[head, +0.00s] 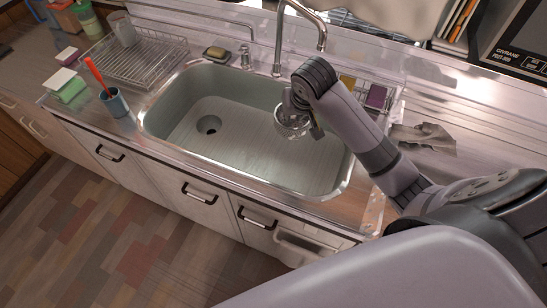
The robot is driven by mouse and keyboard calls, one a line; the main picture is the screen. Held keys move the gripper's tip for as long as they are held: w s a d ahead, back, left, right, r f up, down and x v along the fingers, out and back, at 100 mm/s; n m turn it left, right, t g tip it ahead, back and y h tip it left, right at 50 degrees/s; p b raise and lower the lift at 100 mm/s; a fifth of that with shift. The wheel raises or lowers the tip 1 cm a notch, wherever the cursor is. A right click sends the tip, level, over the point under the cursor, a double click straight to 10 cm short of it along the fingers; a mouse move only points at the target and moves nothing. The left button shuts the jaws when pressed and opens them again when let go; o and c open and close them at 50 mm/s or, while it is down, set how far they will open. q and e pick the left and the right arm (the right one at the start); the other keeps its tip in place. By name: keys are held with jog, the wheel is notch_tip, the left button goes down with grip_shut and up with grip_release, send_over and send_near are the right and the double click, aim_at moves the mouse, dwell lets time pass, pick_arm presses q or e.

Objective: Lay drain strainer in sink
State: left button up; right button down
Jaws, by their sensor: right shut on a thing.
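The sink (262,166) is a wide, empty metal basin with a dark round drain hole (209,125) on the left of its floor. My right arm reaches in from the right. My right gripper (295,113) is over the right half of the basin and is shut on the drain strainer (291,128), a round metal piece that hangs just below the fingers. The strainer is above the basin floor and well to the right of the drain hole. The fingertips are partly hidden by the wrist. My left gripper is not in view.
A tall faucet (279,40) stands behind the basin. A wire dish rack (137,58) is on the left counter, with a blue cup (115,103) and sponges (66,84) nearer the front. A soap dish (216,54) sits on the back rim. A sponge caddy (376,97) is behind my right arm.

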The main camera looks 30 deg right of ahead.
jog(key=shift+m+g+h, duration=0.3)
jog(key=shift+m, duration=0.3)
jog(key=d+f, duration=0.1)
jog(key=f, duration=0.2)
jog(key=s+d+f, duration=0.1)
jog(key=f, duration=0.1)
jog(key=shift+d+f, duration=0.3)
jog(key=shift+d, duration=0.05)
jog(key=shift+w+f+b, duration=0.15)
jog(key=shift+f+b, duration=0.5)
jog(key=shift+f, duration=8.95)
jog(key=shift+f, duration=0.1)
jog(key=c, duration=1.7)
grip_release()
jog(key=shift+o, duration=1.2)
